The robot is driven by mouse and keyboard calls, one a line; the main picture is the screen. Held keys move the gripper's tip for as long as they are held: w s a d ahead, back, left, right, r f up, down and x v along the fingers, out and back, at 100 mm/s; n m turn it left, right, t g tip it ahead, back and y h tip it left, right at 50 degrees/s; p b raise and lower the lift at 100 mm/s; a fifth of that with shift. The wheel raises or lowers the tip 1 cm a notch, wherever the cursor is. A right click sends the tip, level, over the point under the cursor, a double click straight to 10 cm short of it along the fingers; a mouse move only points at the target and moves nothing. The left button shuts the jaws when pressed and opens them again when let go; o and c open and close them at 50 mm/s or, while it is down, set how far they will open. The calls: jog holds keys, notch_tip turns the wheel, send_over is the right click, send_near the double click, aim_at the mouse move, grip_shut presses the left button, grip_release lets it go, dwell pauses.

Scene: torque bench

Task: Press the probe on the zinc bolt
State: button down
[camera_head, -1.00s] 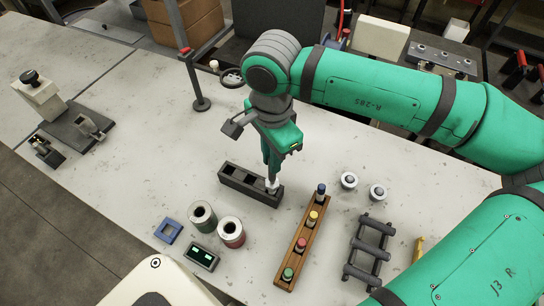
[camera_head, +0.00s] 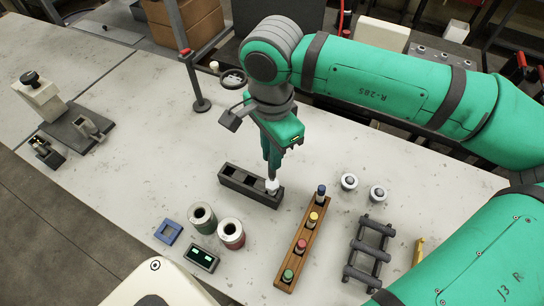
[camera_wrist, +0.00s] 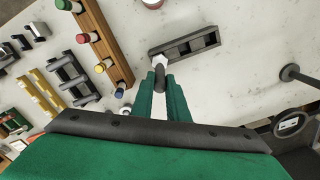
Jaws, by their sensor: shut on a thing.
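My gripper (camera_head: 271,172) points down over the right end of a dark slotted block (camera_head: 236,184). Its fingers are shut on a slim grey and pale piece, which may be the probe. In the wrist view the piece's dark grey part (camera_wrist: 160,78) sits between the fingertips, with a pale part just beyond it. The pale part (camera_head: 272,185) is at the block's right end slot; I cannot tell whether it touches the slot bottom. The other slots look empty. I cannot tell for sure which thing is the zinc bolt; two silver round pieces (camera_head: 349,182) (camera_head: 377,194) stand to the right.
A wooden rack (camera_head: 296,251) with blue, yellow, red and green tops stands close to the right. Two cans (camera_head: 231,233), a small display (camera_head: 202,258), a blue frame (camera_head: 168,231) and a dark bar rack (camera_head: 368,249) are nearby.

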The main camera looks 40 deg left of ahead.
jog(key=shift+r, duration=1.85)
